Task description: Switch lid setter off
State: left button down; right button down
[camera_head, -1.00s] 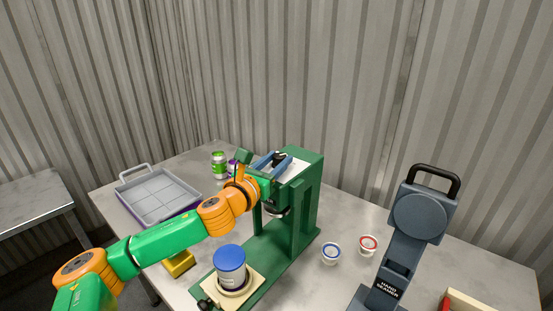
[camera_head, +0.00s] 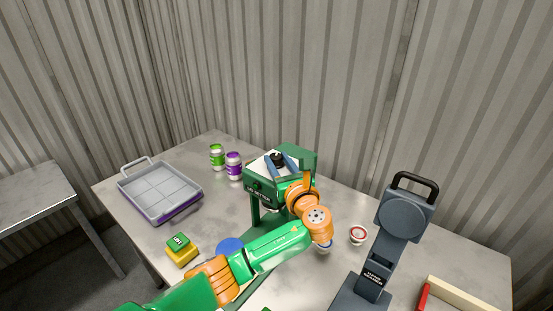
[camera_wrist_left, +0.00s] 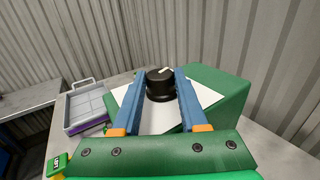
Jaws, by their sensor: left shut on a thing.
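The lid setter is a green machine (camera_head: 258,182) in the middle of the table, with a white plate on top. A black rotary knob (camera_wrist_left: 160,84) with a pale pointer mark stands on that plate. My left gripper (camera_head: 277,160) is above the machine's top, its two blue fingers on either side of the knob. In the left wrist view the left gripper (camera_wrist_left: 160,88) is shut on the knob, and the pointer slants up to the right. A blue-topped can (camera_head: 230,246) on the machine's base is mostly hidden behind my left arm. My right gripper is not in view.
A yellow block with a green top (camera_head: 179,244) is at front left. The dark hand seamer (camera_head: 404,218) stands right, near a red-ringed cup (camera_head: 358,235).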

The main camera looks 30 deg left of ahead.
pick_arm(q)
jog(key=shift+w+d+n+g+y+b, duration=0.1)
jog(key=shift+n+g+y+b, duration=0.2)
jog(key=shift+n+g+y, duration=0.6)
jog(key=shift+g, duration=0.5)
jog(key=shift+c, duration=2.2)
grip_release()
jog(key=b+v, duration=0.1)
jog(key=v, duration=0.6)
jog(key=shift+b, duration=0.35)
